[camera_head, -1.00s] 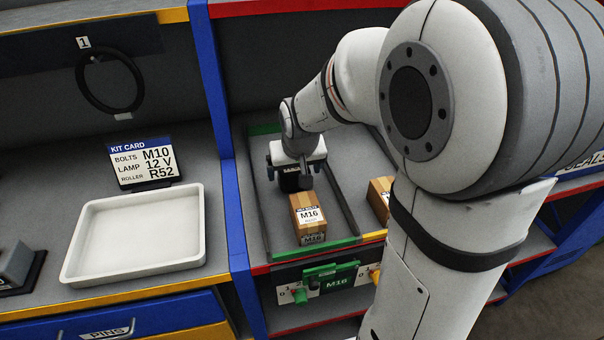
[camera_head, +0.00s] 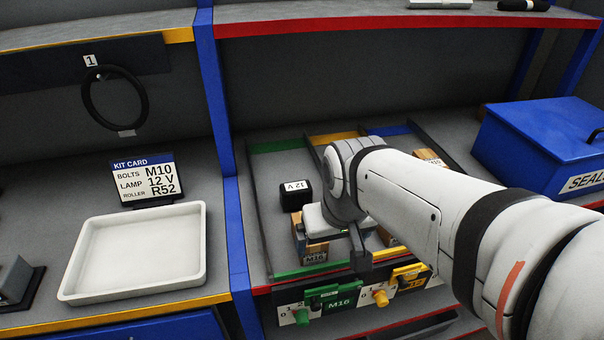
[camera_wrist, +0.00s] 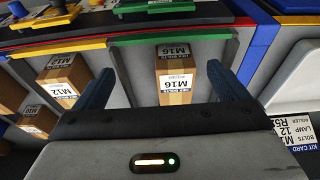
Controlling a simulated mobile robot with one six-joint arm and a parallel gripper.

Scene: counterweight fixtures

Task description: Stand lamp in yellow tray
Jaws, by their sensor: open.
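A black block labelled 12 V (camera_head: 295,196), which I take as the lamp, stands in the green-marked lane, behind and left of my gripper. No yellow tray shows; a white tray (camera_head: 75,273) lies empty in the yellow-edged bay at left. My gripper (camera_head: 338,242) is over the front of the green lane. Its jaws are open, and in the wrist view the fingers (camera_wrist: 168,88) stand apart on both sides of an M16 carton (camera_wrist: 174,98), with gaps visible. In the head view my gripper hides much of this carton (camera_head: 314,254).
Low lane dividers and a green front stop (camera_head: 300,271) bound the lane. An M12 carton (camera_wrist: 61,78) stands in the neighbouring lane. A blue upright (camera_head: 237,225) separates lanes from tray. A kit card (camera_head: 145,180) stands behind the tray; a blue box (camera_head: 530,140) is at right.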

